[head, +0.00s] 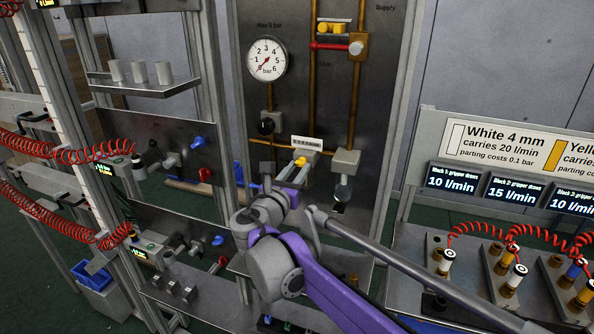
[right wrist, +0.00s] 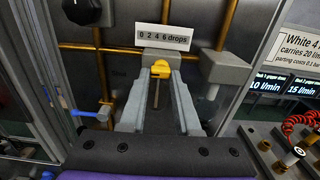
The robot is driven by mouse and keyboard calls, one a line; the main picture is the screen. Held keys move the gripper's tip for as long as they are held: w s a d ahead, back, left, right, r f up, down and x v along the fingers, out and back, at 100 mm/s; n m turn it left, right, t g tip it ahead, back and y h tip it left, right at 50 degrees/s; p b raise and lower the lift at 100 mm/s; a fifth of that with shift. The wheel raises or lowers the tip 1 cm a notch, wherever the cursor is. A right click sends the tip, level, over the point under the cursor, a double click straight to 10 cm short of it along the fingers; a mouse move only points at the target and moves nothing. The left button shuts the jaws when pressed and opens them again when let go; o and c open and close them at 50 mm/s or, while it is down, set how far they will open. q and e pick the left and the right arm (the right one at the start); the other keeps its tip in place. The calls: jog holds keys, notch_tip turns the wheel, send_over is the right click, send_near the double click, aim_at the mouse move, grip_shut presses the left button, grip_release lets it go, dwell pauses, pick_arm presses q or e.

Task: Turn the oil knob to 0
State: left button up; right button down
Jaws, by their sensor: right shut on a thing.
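The oil knob (right wrist: 160,68) is small and yellow. It sits below a white scale plate (right wrist: 164,38) reading "0 2 4 6 drops" in the right wrist view. In the head view the knob (head: 301,162) shows just under the same plate (head: 307,143). My right gripper (right wrist: 160,76) has its two grey fingers on either side of the knob, shut on it. In the head view this gripper (head: 297,172) reaches up to the panel from below. Which number the knob points to cannot be told. My left gripper is not in view.
A pressure gauge (head: 267,60) hangs above left, with a black knob (head: 266,126) below it. A red-handled valve (head: 332,46) is higher up. A grey fitting (right wrist: 226,67) stands close right of my fingers. Brown pipes cross the panel.

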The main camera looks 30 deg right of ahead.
jog(key=c, duration=0.6)
grip_release()
jog(key=b+v, duration=0.1)
jog(key=v, duration=0.9)
jog(key=shift+s+a, duration=0.25)
jog(key=shift+s, duration=0.1)
jog(key=s+d+f+m+g+y, duration=0.1)
jog(key=s+f+m+g+y, duration=0.2)
jog(key=s+f+m, duration=0.55)
jog(key=s+d+f+m+g+y, duration=0.25)
jog(key=s+f+m, duration=0.2)
jog(key=f, duration=0.65)
jog(key=s+a+f+m+y, duration=0.2)
jog(key=a+f+m, duration=0.1)
jog(key=m, duration=0.1)
jog(key=s+a+f+m+y, duration=0.3)
jog(key=f+m, duration=0.1)
jog(key=s+a+f+m+y, duration=0.3)
jog(key=f+m, duration=0.1)
jog(key=m, duration=0.1)
jog(key=shift+s+a+g, duration=0.25)
jog(key=shift+a+g, duration=0.1)
